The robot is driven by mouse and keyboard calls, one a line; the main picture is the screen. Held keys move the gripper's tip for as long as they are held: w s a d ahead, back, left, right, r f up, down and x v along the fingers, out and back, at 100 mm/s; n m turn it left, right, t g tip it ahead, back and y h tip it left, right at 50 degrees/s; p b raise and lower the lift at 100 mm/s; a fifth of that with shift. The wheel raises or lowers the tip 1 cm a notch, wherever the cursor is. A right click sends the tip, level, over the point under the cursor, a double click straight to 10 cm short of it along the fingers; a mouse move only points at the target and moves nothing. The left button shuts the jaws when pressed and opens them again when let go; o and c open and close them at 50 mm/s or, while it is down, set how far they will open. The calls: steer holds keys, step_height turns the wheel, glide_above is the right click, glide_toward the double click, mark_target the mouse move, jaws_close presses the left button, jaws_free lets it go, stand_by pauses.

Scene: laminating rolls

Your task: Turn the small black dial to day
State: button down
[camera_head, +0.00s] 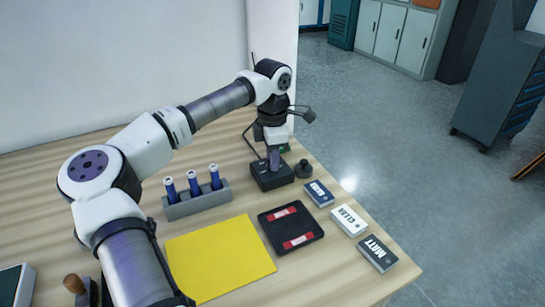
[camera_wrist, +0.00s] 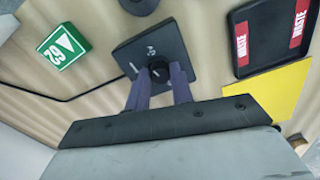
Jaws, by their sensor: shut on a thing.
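A black box (camera_head: 266,181) stands on the wooden table beyond the grey rack; it also shows in the wrist view (camera_wrist: 128,52). The small black dial (camera_wrist: 158,71) sits on the box's top face. My gripper (camera_wrist: 161,78) is shut on the dial, one finger on each side of it. In the head view my gripper (camera_head: 273,160) points down onto the box and hides the dial. Small white marks show on the box top near the dial, too small to read, so I cannot tell the dial's setting.
A dark round-topped knob (camera_head: 303,169) stands close right of the box. A green sign (camera_wrist: 64,46) is near it. Several labelled boxes (camera_head: 349,220) line the right edge. A black tray (camera_head: 291,228), yellow sheet (camera_head: 220,258) and grey rack with blue tubes (camera_head: 196,203) lie nearer. A cable runs beside the box.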

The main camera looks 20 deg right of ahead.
steer(key=n+b, duration=0.2)
steer(key=n, duration=0.2)
steer(key=shift+f+n, duration=0.1)
steer(key=shift+n, duration=0.2)
steer(key=n+b, duration=0.2)
steer(key=n, duration=0.3)
steer(key=n+b, duration=0.1)
steer(key=n, duration=0.3)
steer(key=shift+n, duration=0.4)
steer(key=shift+n+b, duration=0.75)
steer(key=shift+n, duration=1.55)
steer(key=c, duration=1.2)
jaws_free()
steer(key=shift+c, duration=0.2)
